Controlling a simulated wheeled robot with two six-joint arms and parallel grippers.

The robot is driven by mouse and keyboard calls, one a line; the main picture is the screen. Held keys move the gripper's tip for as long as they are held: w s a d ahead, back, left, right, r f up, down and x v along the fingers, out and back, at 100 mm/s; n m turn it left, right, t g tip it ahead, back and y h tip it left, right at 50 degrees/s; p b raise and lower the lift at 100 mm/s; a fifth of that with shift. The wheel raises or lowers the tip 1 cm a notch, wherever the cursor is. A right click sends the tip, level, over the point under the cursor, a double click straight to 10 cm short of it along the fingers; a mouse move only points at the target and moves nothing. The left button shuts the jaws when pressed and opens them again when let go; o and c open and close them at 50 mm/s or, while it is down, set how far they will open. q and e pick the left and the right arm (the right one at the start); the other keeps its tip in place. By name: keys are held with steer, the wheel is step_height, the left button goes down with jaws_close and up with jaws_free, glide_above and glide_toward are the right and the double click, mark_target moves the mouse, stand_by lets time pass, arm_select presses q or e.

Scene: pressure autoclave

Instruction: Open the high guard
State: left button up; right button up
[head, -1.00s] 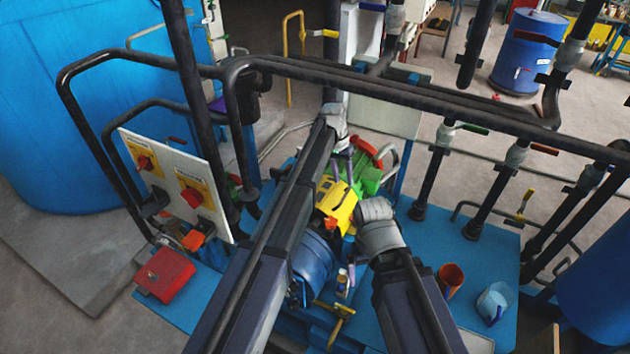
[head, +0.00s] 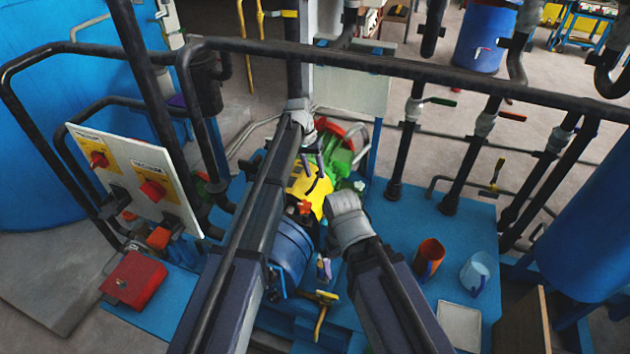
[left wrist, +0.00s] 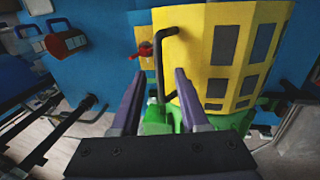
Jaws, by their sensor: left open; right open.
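The high guard is likely the yellow curved cover with dark windows (left wrist: 225,45), also seen in the head view (head: 321,203). A dark bent bar (left wrist: 159,62) like a handle stands out from it. My left gripper (left wrist: 160,75) is open over the guard, its two purple fingers on either side of the bar in the wrist view. I cannot tell how deep the bar sits between them. In the head view, my left gripper (head: 314,166) is above the guard. My right gripper (head: 325,267) is lower, beside the blue drum; its fingers are mostly hidden.
Green machinery (head: 339,156) lies behind the guard. A black pipe rail (head: 400,65) crosses above. A switch panel (head: 135,180) and red box (head: 134,279) stand left. An orange cup (head: 429,258) and pale jug (head: 474,274) stand right on the blue deck.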

arm_select(q)
steer(key=shift+d+f+b, duration=0.15)
steer(key=shift+f+b, duration=0.15)
steer(key=shift+f, duration=0.35)
steer(key=shift+r, duration=0.1)
jaws_close()
stand_by(0.9)
